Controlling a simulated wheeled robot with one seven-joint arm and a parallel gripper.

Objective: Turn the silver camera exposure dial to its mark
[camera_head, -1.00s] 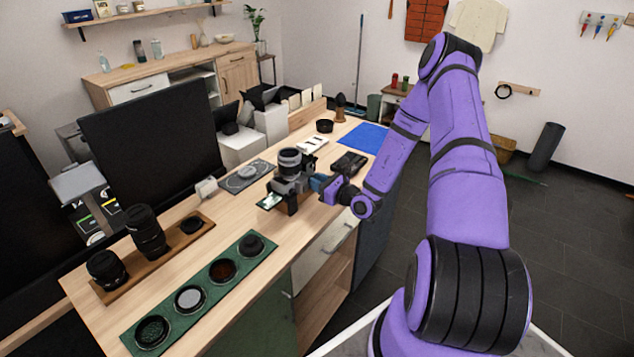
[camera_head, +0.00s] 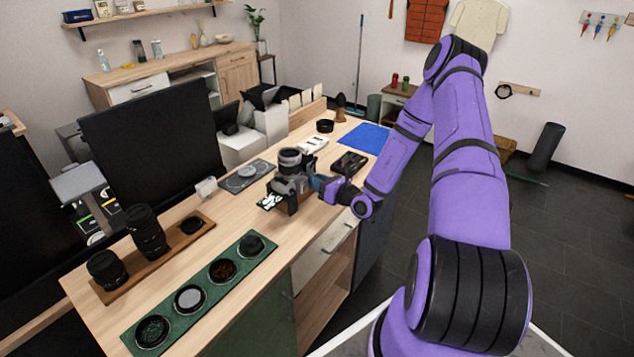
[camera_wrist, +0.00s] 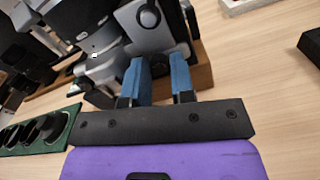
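The silver and black camera (camera_head: 290,181) stands on the bench and also fills the top of the wrist view (camera_wrist: 100,50). I cannot tell whether this is the exposure dial, and no mark is readable. My gripper (camera_head: 318,183) is at the camera's right side. In the wrist view its two blue fingertips (camera_wrist: 159,66) are apart, close against the camera body. A dark part of the camera shows between them. Whether they touch or hold it is hidden.
A green tray of round filters (camera_head: 205,286) and a wooden board with lenses (camera_head: 170,258) lie left of the camera. A grey mat (camera_head: 246,176) lies behind it. A dark flat object (camera_head: 349,163) and a blue mat (camera_head: 364,138) lie to the right.

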